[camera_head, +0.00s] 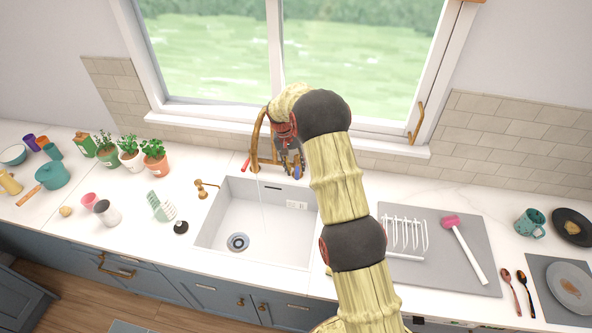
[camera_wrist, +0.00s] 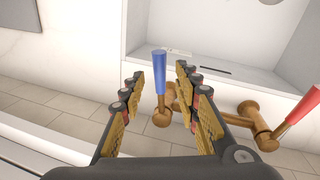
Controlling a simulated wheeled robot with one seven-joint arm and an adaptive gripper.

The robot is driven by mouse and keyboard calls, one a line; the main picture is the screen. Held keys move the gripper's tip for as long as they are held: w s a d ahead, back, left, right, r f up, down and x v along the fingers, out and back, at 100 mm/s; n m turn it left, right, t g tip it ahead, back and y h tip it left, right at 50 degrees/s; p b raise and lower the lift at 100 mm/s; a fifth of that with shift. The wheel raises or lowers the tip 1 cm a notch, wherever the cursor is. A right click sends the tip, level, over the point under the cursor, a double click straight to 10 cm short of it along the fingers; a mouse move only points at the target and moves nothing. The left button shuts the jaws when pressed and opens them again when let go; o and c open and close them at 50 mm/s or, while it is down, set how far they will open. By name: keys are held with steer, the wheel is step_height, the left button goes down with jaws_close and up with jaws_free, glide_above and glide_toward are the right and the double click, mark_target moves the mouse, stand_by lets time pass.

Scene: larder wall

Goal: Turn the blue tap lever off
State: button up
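The blue tap lever (camera_wrist: 159,72) stands up from the brass tap in the wrist view, between my gripper's two fingers. My gripper (camera_wrist: 160,82) is open, with a gap visible on both sides of the lever; contact is not visible. The red lever (camera_wrist: 298,112) sits on the other side of the brass tap body (camera_wrist: 252,119), to the right. In the head view my gripper (camera_head: 290,158) is at the tap, behind the sink. The blue lever (camera_head: 298,173) shows small below it, and the brass spout (camera_head: 255,150) is partly hidden by my arm. A thin pale stream (camera_head: 262,205) falls into the sink.
The white sink (camera_head: 215,235) lies in front of the tap. A window (camera_head: 200,50) is behind it. Potted herbs (camera_head: 130,155) stand left; a grey mat (camera_head: 460,275) with a white rack (camera_head: 405,237) and pink mallet (camera_head: 452,222) lies right.

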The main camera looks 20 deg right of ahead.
steer(key=r, duration=0.3)
steer(key=a+r, duration=0.1)
steer(key=r, duration=0.1)
steer(key=shift+w+r, duration=0.15)
steer(key=shift+w, duration=0.05)
